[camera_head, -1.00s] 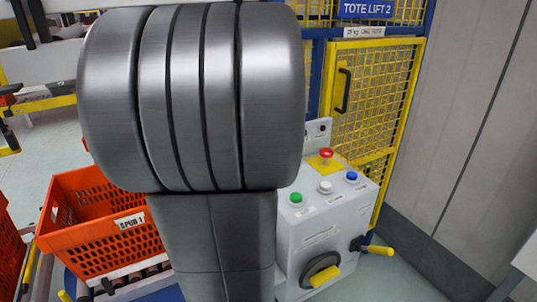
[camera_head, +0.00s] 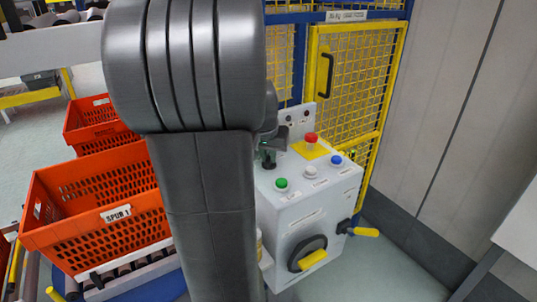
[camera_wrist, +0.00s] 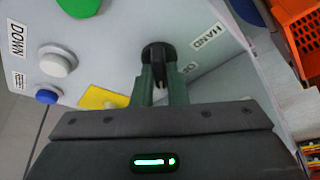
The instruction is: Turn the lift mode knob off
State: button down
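The lift mode knob (camera_wrist: 158,50) is black with a narrow grip, on the sloped top of a light grey control box (camera_head: 301,228). In the wrist view a "HAND" label is to its upper right and a partly hidden label starting "OF" to its lower right. My gripper (camera_wrist: 161,88) has its green fingers close together, one on each side of the knob's grip, and looks shut on it. In the head view my gripper (camera_head: 267,155) is at the box's back left corner, partly hidden by my arm. The knob's exact pointing direction is hard to tell.
Green (camera_head: 281,184), white (camera_head: 311,172) and blue (camera_head: 336,160) buttons and a red stop button (camera_head: 311,138) share the panel. A yellow-handled switch (camera_head: 312,258) is on the box's front. A yellow mesh gate (camera_head: 345,85) stands behind. An orange tote (camera_head: 100,215) is at left.

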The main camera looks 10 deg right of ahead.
jog(key=shift+r, duration=0.1)
jog(key=n+p, duration=0.1)
jog(key=n, duration=0.1)
jog(key=n+y, duration=0.1)
jog(key=shift+d+n+y+p, duration=0.15)
jog(key=shift+n+y+p, duration=0.15)
jog(key=shift+n+p, duration=0.1)
jog(key=shift+d+n+y, duration=0.1)
jog(key=shift+n+y, duration=0.8)
jog(key=shift+n, duration=1.6)
jog(key=c, duration=1.4)
grip_release()
jog(key=shift+c, duration=0.2)
jog(key=v, duration=1.3)
jog(key=shift+s+r, duration=0.2)
jog(key=shift+r, duration=0.15)
